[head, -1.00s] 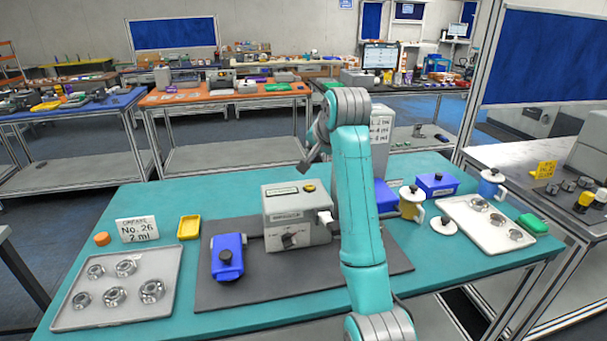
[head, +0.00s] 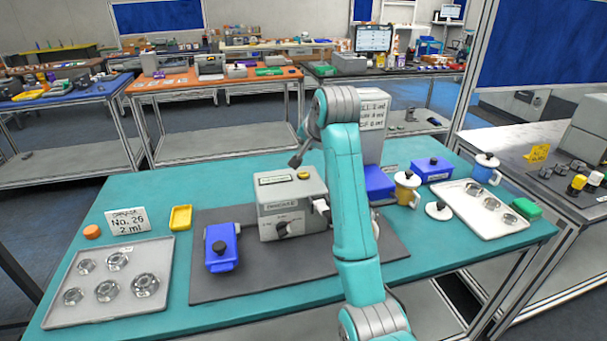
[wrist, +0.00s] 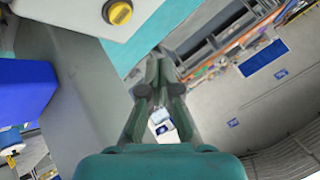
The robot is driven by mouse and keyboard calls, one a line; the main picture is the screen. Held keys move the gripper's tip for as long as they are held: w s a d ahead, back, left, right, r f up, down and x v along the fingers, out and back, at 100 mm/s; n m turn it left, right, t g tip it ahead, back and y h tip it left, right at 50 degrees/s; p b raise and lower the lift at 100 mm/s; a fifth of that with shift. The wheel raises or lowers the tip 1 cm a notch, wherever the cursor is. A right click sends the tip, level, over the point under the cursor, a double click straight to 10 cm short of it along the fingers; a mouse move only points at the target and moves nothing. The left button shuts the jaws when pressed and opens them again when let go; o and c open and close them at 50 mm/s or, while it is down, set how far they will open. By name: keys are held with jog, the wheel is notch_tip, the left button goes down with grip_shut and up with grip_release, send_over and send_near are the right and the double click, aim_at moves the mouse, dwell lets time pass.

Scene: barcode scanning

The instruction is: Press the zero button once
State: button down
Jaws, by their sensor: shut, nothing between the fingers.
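A grey boxy instrument (head: 290,207) stands on the dark mat of the teal table. A round yellow button (head: 303,175) sits on its top face, beside a small display strip (head: 273,180); any lettering on the button is too small to read. The button also shows at the top of the wrist view (wrist: 118,12). A dark knob (head: 283,229) is on the front face. My gripper (head: 295,162) is shut and empty, above the instrument's top near the button and apart from it. In the wrist view, the closed fingertips (wrist: 157,65) lie below and right of the button.
A blue box with a black knob (head: 222,248) stands left of the instrument. A tall grey block (head: 370,130) and a blue block (head: 380,182) stand behind my arm. Trays of metal parts lie at the left (head: 60,310) and right (head: 470,222). A yellow tray (head: 181,217) is at the left.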

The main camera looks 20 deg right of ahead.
aim_at(305, 175)
jog(key=shift+f, duration=2.5)
jog(key=shift+f, duration=0.15)
jog(key=shift+f, duration=0.25)
jog(key=shift+f, duration=0.5)
dwell(0.4)
jog(key=shift+r, duration=0.9)
jog(key=shift+r, duration=2.5)
